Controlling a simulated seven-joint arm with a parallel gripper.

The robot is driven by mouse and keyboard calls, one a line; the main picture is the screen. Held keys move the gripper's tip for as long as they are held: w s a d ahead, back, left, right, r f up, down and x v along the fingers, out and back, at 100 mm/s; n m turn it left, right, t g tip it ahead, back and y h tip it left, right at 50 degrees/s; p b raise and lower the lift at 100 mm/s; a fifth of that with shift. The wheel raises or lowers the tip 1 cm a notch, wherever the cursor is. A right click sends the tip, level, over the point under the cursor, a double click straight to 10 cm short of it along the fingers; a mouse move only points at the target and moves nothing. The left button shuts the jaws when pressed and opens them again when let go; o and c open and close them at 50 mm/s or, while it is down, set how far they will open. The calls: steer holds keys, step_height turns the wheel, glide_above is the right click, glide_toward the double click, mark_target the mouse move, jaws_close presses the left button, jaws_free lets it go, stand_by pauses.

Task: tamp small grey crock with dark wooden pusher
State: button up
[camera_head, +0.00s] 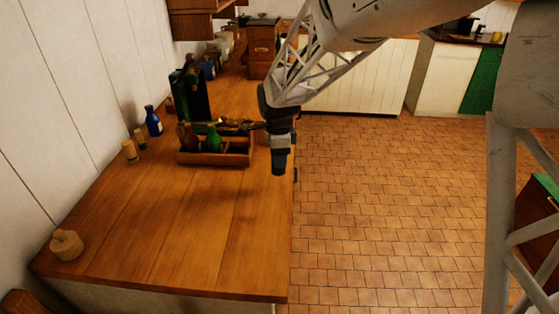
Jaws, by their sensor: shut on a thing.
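My gripper (279,167) points down at the right edge of the wooden counter (150,225), just right of a wooden tray. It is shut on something. That thing is small and dark against the fingers, and I cannot make out its shape; a dark wooden pusher is not clearly visible elsewhere. No plainly grey crock shows. A pale sliver beside the gripper's left side may be a vessel, mostly hidden. A small round tan pot with a knob (67,245) stands at the counter's near left.
The wooden tray (215,160) holds several bottles, one green (213,138). A blue bottle (153,121) and two small cork-coloured pieces (130,150) stand left of it. A dark green upright box (190,92) is behind. The near counter is clear. Tiled floor (390,220) lies right.

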steer(key=w+a+r, duration=0.2)
steer(key=w+r, duration=0.1)
steer(key=w, duration=0.5)
steer(key=w+a+r, duration=0.2)
steer(key=w+r, duration=0.1)
steer(key=w, duration=0.4)
steer(key=w+a+r, duration=0.1)
steer(key=w+r, duration=0.2)
steer(key=w, duration=0.5)
steer(key=shift+w+a+r, duration=0.25)
steer(key=shift+w+a, duration=0.05)
steer(key=shift+a, duration=0.1)
steer(key=shift+f, duration=0.15)
steer(key=shift+f, duration=2.45)
steer(key=shift+f, duration=1.1)
steer(key=shift+r, duration=0.1)
stand_by(0.5)
step_height(320, 180, up, 7)
stand_by(1.1)
